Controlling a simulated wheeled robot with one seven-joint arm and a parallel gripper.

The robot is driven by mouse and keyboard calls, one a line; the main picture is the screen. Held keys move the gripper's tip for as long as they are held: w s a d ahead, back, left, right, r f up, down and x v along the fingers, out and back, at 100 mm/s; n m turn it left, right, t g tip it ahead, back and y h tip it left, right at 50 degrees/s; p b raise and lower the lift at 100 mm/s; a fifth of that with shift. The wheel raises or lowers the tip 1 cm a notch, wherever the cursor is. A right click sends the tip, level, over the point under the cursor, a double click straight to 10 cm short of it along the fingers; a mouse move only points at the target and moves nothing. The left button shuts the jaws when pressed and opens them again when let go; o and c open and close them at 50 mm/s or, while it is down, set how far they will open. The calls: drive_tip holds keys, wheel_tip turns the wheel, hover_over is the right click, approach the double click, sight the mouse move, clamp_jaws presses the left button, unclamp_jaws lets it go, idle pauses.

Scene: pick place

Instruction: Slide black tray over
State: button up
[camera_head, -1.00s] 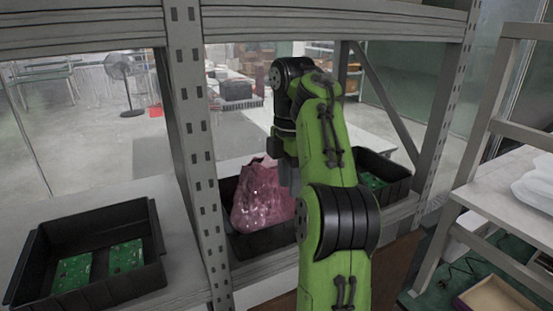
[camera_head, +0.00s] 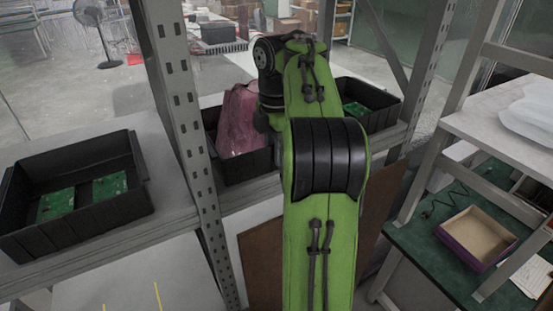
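A black tray (camera_head: 233,171) stands on the shelf just right of the near upright, with a pink bag (camera_head: 238,122) standing up in it. A second black tray (camera_head: 90,222) with green circuit boards (camera_head: 82,197) sits on the shelf at the left. A third black tray (camera_head: 377,121) with a green board (camera_head: 356,108) stands to the right, partly behind my arm. My green arm reaches toward the middle tray. My gripper is hidden behind the arm's black wrist links, so its fingers and whether they touch the bag or tray cannot be seen.
A grey perforated upright (camera_head: 178,100) stands between the left and middle trays. Another upright (camera_head: 418,75) is at the right. A white bench (camera_head: 500,130) with plastic packs is at the right, and a shallow box (camera_head: 477,238) lies below it. Bare shelf shows around the left tray.

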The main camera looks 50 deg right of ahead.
drive_tip(key=shift+f, duration=0.3)
drive_tip(key=shift+r, duration=0.1)
clamp_jaws()
drive_tip(key=shift+a, duration=0.1)
